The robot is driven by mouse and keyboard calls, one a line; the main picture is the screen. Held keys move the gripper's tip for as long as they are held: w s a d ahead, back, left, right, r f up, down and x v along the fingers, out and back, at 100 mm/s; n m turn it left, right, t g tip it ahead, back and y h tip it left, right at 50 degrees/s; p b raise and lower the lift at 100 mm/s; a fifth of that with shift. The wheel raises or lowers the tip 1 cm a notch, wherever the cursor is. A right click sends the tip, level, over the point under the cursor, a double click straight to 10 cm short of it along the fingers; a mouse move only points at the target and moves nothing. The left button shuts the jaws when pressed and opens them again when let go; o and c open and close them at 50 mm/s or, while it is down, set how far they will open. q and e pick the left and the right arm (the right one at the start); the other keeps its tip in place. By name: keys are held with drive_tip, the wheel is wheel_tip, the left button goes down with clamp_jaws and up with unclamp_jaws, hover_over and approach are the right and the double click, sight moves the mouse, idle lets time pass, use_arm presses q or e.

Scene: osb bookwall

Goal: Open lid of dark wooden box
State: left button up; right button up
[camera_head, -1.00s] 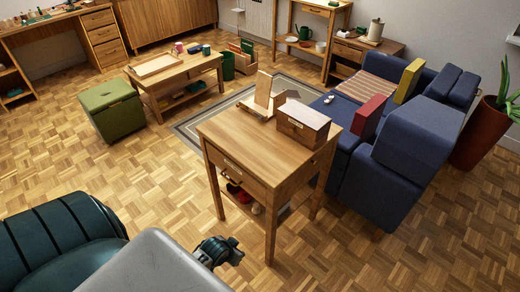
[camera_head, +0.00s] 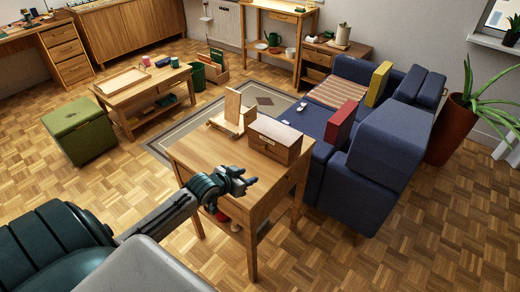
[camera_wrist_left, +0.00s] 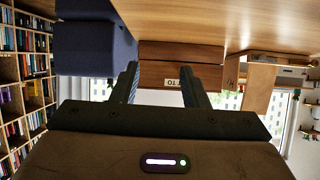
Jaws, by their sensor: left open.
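The dark wooden box (camera_head: 274,144) stands closed on the small wooden table (camera_head: 200,158), near its far right corner. A small pale label shows on the box front. My left gripper (camera_head: 246,181) is open and empty, above the table's near part, in front of the box and apart from it. In the left wrist view, which looks upside down, the box (camera_wrist_left: 180,53) shows between and beyond the two open fingers (camera_wrist_left: 162,85). My right gripper is in neither view.
A wooden stand with an upright board (camera_head: 232,108) is left of the box on the same table. A blue sofa (camera_head: 375,160) with red and yellow cushions is close behind to the right. The table's front left area is clear.

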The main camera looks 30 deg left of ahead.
sight(263, 148)
use_arm(q)
drive_tip(key=w+a+r+t, duration=0.2)
drive_tip(key=w+a+r, duration=0.1)
drive_tip(key=w+a, duration=0.1)
drive_tip(key=shift+n, duration=0.3)
drive_tip(key=x, duration=1)
drive_tip(key=shift+w+a+f, duration=0.2)
drive_tip(key=shift+w, duration=0.2)
clamp_jaws()
